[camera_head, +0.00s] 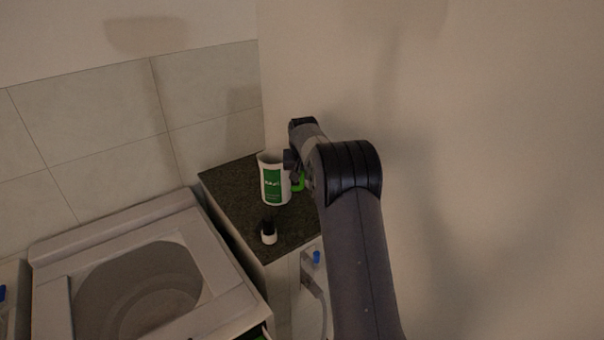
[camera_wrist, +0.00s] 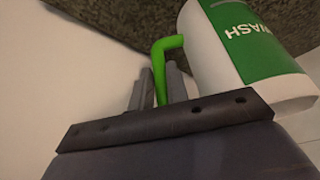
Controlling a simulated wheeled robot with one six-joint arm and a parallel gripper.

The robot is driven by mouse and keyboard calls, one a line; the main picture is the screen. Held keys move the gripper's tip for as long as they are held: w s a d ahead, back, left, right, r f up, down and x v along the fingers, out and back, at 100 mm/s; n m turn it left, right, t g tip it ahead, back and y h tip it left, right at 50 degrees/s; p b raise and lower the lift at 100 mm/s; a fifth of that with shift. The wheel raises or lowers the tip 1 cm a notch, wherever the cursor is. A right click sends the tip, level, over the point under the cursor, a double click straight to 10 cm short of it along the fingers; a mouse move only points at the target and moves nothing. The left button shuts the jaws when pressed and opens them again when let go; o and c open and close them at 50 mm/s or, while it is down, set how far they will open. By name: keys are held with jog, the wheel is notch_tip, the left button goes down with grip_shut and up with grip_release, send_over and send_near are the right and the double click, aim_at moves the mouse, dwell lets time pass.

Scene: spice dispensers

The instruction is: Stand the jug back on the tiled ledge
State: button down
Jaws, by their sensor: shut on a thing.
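The jug (camera_head: 273,180) is white with a green label and a green handle. It looks upright in the head view, on or just above a dark speckled counter top (camera_head: 240,182); I cannot tell if it touches. My gripper (camera_wrist: 158,82) is shut on the jug's green handle, which runs between the two grey fingers in the wrist view. The jug's body (camera_wrist: 245,50) is beside the fingers, its label reading "WASH" upside down there. In the head view my arm partly hides the handle and fingers.
A small black-and-white bottle (camera_head: 268,232) stands near the counter's front, in front of the jug. A white top-loading appliance (camera_head: 215,265) is at left. Pale tiles (camera_head: 95,120) cover the back wall, and a plain wall is close on the right.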

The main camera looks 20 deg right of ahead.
jog(key=shift+f, duration=0.1)
jog(key=c, duration=1.4)
grip_release()
jog(key=b+v, duration=0.2)
jog(key=v, duration=1)
jog(key=shift+s, duration=0.1)
